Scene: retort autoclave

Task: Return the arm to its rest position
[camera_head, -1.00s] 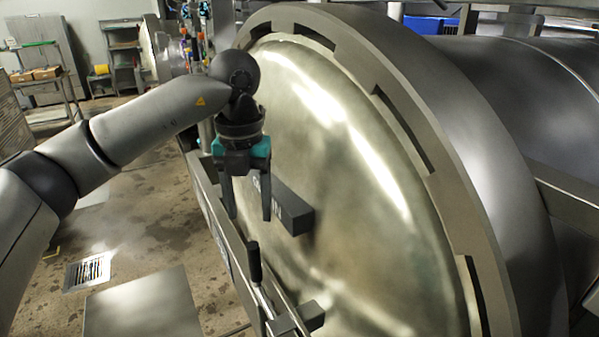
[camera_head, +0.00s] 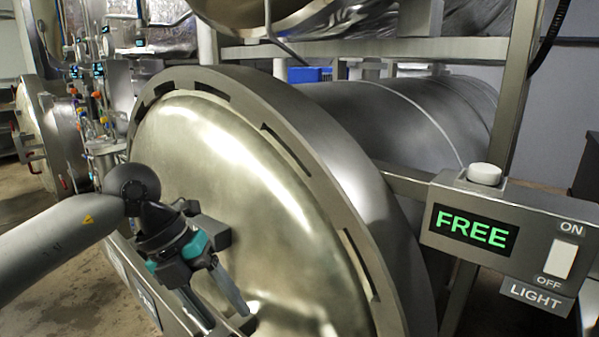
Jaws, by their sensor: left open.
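My left arm (camera_head: 60,245) comes in from the left in the head view. My left gripper (camera_head: 222,312) has teal and dark grey jaws, points down and to the right, and is open with nothing between its fingers. It is in front of the lower left part of the large round metal autoclave door (camera_head: 230,190). My right gripper does not show.
A grey control box (camera_head: 510,225) with a green "FREE" display, a white button and a light switch stands at the right. The autoclave's cylindrical body (camera_head: 400,125) runs back behind the door. Open floor (camera_head: 75,295) shows at the lower left.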

